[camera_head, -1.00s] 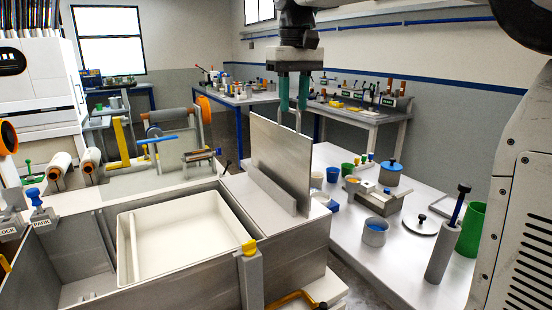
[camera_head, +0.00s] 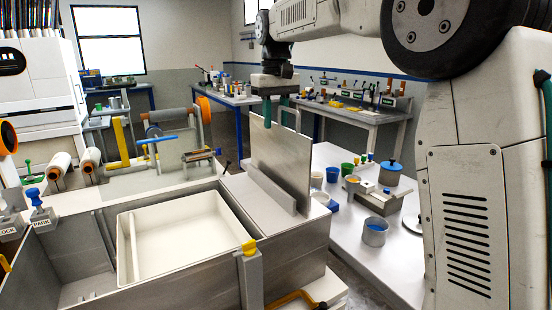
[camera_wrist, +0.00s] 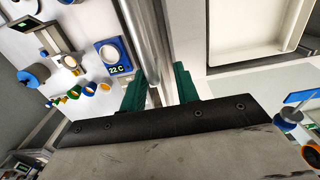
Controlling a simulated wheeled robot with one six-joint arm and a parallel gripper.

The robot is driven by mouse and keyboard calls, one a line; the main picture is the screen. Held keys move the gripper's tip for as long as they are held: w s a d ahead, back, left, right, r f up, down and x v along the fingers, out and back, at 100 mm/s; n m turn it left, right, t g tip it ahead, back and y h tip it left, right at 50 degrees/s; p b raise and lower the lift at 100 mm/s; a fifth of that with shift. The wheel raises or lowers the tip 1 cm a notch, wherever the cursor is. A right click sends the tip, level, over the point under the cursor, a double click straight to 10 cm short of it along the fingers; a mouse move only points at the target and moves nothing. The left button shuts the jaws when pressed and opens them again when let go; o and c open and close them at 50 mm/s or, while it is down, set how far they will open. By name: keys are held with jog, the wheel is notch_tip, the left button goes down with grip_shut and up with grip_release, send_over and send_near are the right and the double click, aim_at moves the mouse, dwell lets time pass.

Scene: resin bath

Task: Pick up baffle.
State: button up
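The baffle (camera_head: 282,158) is a flat grey metal plate. It stands upright on the ledge at the right of the bath, behind a low metal block. A thin pale loop shows at its top edge, partly hidden by my fingers. My gripper (camera_head: 275,112) points down at the top edge, its green fingers apart. In the wrist view, my gripper (camera_wrist: 160,92) has a gap between the green fingers, with a narrow metal piece in it. I cannot tell whether the fingers touch it.
The bath holds a white tray (camera_head: 190,205) left of the baffle. A side table at the right carries cups, a blue-rimmed pot (camera_head: 374,232) and a lidded pot (camera_head: 390,172). A clamp with a yellow top (camera_head: 249,247) stands at the bath's front corner.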

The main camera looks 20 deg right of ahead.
jog(key=shift+f, duration=0.4)
grip_shut()
dwell(1.2)
